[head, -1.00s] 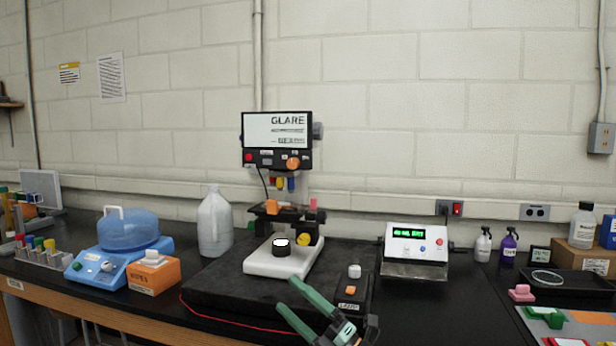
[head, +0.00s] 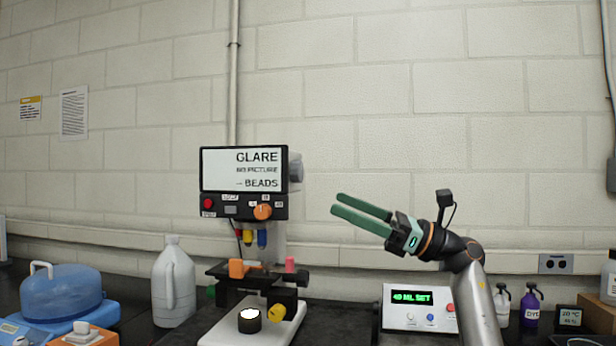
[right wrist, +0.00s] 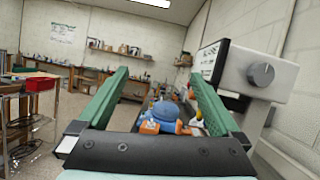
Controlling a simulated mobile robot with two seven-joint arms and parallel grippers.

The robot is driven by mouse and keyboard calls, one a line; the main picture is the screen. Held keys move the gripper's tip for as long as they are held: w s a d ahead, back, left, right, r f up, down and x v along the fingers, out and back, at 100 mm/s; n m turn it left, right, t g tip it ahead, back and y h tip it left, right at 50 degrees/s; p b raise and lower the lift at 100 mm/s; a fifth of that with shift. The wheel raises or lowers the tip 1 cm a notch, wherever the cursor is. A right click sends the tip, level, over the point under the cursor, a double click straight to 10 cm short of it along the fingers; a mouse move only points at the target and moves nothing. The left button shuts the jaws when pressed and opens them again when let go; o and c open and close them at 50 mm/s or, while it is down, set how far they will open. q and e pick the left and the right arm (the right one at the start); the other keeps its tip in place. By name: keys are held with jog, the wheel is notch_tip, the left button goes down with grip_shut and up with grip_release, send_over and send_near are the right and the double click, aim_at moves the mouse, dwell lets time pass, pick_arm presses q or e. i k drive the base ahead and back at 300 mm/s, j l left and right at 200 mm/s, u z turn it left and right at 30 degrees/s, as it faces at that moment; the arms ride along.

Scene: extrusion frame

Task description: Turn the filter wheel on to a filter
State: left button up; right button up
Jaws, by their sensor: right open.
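The microscope (head: 244,212) carries a screen that reads "GLARE", "NO PICTURE" and "BEADS". A grey knob (head: 295,168) sticks out of the right side of its head; it also shows round, with a pointer line, in the right wrist view (right wrist: 262,74). An orange knob (head: 262,212) sits on the panel under the screen. I cannot tell from a label which one is the filter wheel. My right gripper (head: 334,203) is open and empty in the air, to the right of the head and apart from it. My left gripper is out of view.
A bright lit disc (head: 249,320) sits on the white base (head: 215,330). A jug (head: 173,285) stands left of the microscope. A display box (head: 410,308) reading "40 ML SET" stands at the right, below my right arm. The air between gripper and microscope head is clear.

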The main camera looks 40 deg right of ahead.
aim_at(296, 167)
jog(key=i+l, duration=0.6)
jog(key=l, duration=0.25)
